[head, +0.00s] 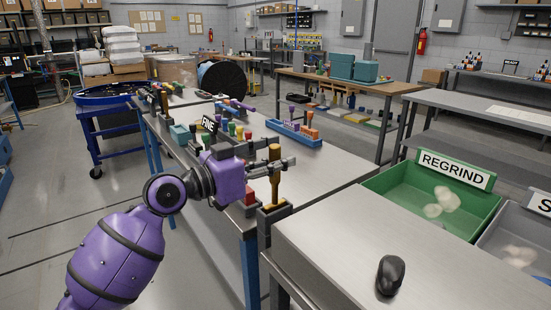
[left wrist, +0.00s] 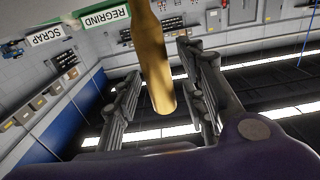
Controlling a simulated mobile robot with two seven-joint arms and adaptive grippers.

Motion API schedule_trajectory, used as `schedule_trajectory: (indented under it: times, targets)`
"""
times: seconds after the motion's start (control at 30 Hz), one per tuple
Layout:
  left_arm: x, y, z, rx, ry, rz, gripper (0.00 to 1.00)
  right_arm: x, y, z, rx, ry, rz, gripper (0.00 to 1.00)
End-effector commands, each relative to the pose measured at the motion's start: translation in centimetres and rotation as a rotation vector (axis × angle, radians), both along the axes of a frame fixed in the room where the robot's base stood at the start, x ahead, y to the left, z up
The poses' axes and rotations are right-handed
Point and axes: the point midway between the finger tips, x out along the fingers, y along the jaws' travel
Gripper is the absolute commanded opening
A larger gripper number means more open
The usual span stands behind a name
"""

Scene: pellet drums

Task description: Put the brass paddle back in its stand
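The brass paddle (head: 274,186) stands upright at the near corner of the bench. Its lower end is in a dark stand (head: 266,231), and how deep it sits cannot be seen. My left gripper (head: 279,163) is at the paddle's upper part, coming in from the left. In the left wrist view the brass handle (left wrist: 154,62) shows between the two fingers, with a gap on each side. The left gripper (left wrist: 160,75) is open there and not clamped on it. My right gripper is in neither view.
A red block (head: 250,196) is just left of the stand. Several coloured-handled tools stand farther back on the bench, by a blue tray (head: 293,133). The green REGRIND bin (head: 413,199) and a steel table with a black mouse (head: 390,275) are at right.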

Motion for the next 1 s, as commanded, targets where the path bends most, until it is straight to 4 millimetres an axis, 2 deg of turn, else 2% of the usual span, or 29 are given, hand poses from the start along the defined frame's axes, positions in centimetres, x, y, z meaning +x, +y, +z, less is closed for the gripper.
schedule_trajectory:
  times: [0.37, 0.47, 0.8, 1.0]
  targets:
    - [-0.4, 0.6, -0.2, 0.002, 0.003, 0.001, 0.41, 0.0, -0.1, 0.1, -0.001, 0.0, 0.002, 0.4]
    - [-1.2, 1.8, -0.3, 0.004, 0.003, 0.002, 0.41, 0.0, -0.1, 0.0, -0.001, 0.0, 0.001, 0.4]
    - [-5.3, 7.6, -0.2, 0.003, 0.002, 0.002, 0.41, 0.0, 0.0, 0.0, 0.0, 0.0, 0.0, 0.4]
    - [-6.7, 9.4, -0.1, 0.002, 0.002, 0.001, 0.41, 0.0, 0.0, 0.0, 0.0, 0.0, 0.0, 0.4]
